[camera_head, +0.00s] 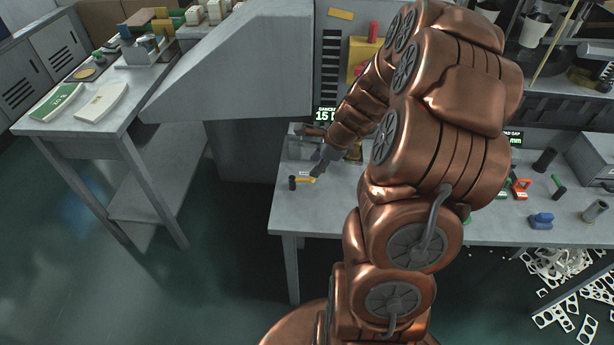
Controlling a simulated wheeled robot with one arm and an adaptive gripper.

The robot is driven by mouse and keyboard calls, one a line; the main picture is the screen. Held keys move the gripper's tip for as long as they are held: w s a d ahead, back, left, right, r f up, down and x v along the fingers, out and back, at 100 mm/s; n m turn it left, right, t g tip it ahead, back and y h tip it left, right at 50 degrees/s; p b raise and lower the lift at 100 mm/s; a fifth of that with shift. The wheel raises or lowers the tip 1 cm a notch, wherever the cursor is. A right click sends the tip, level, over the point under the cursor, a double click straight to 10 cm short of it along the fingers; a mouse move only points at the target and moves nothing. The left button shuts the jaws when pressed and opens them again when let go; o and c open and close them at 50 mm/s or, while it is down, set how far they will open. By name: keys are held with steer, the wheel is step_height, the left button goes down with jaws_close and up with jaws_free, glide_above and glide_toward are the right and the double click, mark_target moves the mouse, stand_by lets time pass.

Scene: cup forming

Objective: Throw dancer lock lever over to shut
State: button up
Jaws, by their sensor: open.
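My copper-coloured arm reaches across the grey bench (285,215). My gripper (314,155) is at the bench's left end, small and partly covered by my own arm. It looks empty and its jaws are apart. A small yellow bar with a black knob, seemingly the dancer lock lever (304,180), lies just in front of and below the gripper. I cannot tell whether it touches the gripper or which position it is in.
A large grey machine housing (245,75) rises behind and left of the gripper. On the bench's right are an orange-red clamp (520,188), a blue block (541,221) and a grey cylinder (594,210). A side table (115,120) stands at left, with open floor between.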

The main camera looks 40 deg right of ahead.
mark_target(305, 179)
steer(key=shift+p+x, duration=0.75)
steer(key=shift+x, duration=3.2)
steer(key=shift+c, duration=0.2)
jaws_close()
